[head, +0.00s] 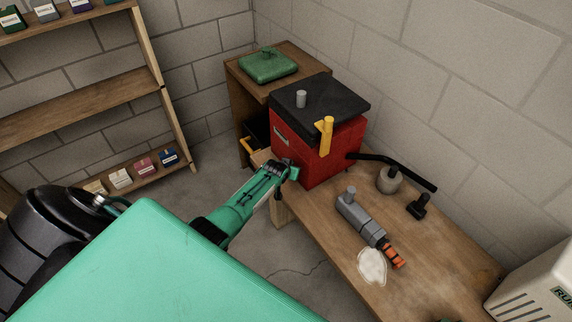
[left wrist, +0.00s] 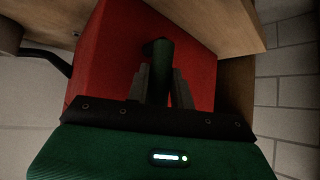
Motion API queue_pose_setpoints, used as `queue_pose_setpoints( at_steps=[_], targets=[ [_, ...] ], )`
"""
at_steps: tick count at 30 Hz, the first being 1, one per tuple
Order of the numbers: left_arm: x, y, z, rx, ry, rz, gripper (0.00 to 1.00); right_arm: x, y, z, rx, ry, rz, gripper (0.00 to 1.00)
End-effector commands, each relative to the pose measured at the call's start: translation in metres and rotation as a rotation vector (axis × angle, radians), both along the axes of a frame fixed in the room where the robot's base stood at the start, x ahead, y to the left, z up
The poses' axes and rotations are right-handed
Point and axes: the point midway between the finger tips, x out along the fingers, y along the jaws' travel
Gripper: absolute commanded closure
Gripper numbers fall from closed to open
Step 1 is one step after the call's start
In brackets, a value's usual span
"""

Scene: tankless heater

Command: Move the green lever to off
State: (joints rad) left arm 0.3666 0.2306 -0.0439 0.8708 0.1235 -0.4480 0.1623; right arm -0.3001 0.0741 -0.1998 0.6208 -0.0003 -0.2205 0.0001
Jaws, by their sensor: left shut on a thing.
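The red heater box (head: 338,155) with a black top stands on the wooden workbench. A yellow lever (head: 326,136) is on its front. In the left wrist view the green lever (left wrist: 159,65) stands out from the red face. My left gripper (left wrist: 160,88) has one finger on each side of the green lever and is shut on it. In the head view my left gripper (head: 286,170) is at the lower left side of the red box, where it mostly hides the green lever. My right gripper is not in view.
A black pipe (head: 400,169) runs from the box to the right. A grey tool (head: 360,218), a small grey pot (head: 390,180) and a white patch (head: 372,266) are on the workbench (head: 455,262). Shelves stand at left.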

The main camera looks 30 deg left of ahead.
Motion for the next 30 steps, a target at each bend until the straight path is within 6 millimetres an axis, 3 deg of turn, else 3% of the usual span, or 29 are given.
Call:
queue_pose_setpoints(
  at_steps=[14, 15, 16, 30],
  targets=[
    [0.0004, -0.0022, 0.0001, -0.013, 0.005, 0.002, 1.0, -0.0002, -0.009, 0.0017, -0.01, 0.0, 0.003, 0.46],
    [0.0004, -0.0021, 0.0001, -0.013, 0.005, 0.002, 0.71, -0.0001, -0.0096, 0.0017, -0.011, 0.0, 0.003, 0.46],
    [0.0004, -0.0021, 0.0001, -0.013, 0.005, 0.002, 0.68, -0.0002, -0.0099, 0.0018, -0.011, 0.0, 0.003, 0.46],
    [-0.0058, -0.0034, 0.0065, -0.012, 0.004, 0.001, 0.68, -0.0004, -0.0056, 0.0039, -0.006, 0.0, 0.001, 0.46]
  ],
)
